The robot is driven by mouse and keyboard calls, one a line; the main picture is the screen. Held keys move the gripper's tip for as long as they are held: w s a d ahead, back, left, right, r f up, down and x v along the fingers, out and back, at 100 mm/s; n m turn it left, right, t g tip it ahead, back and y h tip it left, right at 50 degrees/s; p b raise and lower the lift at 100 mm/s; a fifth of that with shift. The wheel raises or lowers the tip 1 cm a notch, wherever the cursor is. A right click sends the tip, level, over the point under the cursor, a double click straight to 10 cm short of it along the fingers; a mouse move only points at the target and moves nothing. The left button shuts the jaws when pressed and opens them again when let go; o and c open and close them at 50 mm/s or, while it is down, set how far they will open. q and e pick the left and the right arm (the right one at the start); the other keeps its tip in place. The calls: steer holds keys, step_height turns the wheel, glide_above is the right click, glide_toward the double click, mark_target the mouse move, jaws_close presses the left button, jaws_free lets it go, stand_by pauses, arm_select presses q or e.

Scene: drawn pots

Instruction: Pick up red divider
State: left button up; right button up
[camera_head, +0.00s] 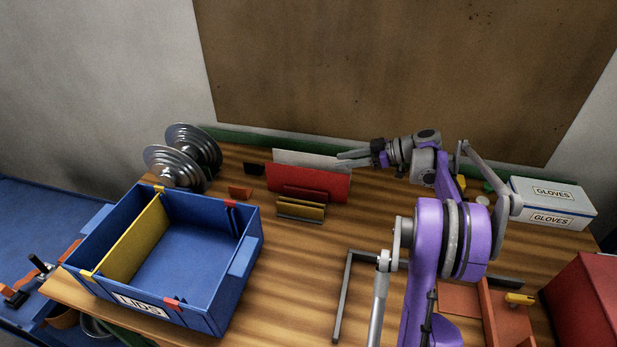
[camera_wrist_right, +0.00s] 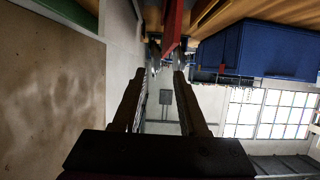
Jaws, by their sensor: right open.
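The red divider (camera_head: 322,184) is a flat upright panel near the back of the wooden table. A light grey panel (camera_head: 300,158) stands behind it, and a low yellow piece (camera_head: 300,209) is in front. My right gripper (camera_head: 345,159) is open, its fingers pointing left by the divider's upper right corner. In the right wrist view the divider (camera_wrist_right: 172,22) shows edge-on beyond the two spread fingers (camera_wrist_right: 159,80); nothing is visible between them. I cannot tell whether a finger touches it. My left gripper is not in view.
A blue bin (camera_head: 205,245) labelled LIDS, with a yellow divider (camera_head: 140,238), stands at left. Metal pot lids (camera_head: 175,165) stand behind it. A gloves box (camera_head: 552,203) and red box (camera_head: 590,295) are at right. The table between bin and right arm is mostly clear.

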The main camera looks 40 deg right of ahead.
mark_target(312, 170)
steer(key=x, duration=0.7)
steer(key=p+x, duration=0.1)
steer(key=x, duration=0.2)
steer(key=shift+s+a+f, duration=0.25)
steer(key=shift+s+a, duration=0.05)
steer(key=shift+a, duration=0.15)
steer(key=shift+w+a+f, duration=0.1)
steer(key=shift+w, duration=0.1)
steer(key=shift+s, duration=0.15)
steer(key=shift+c, duration=1.3)
jaws_close()
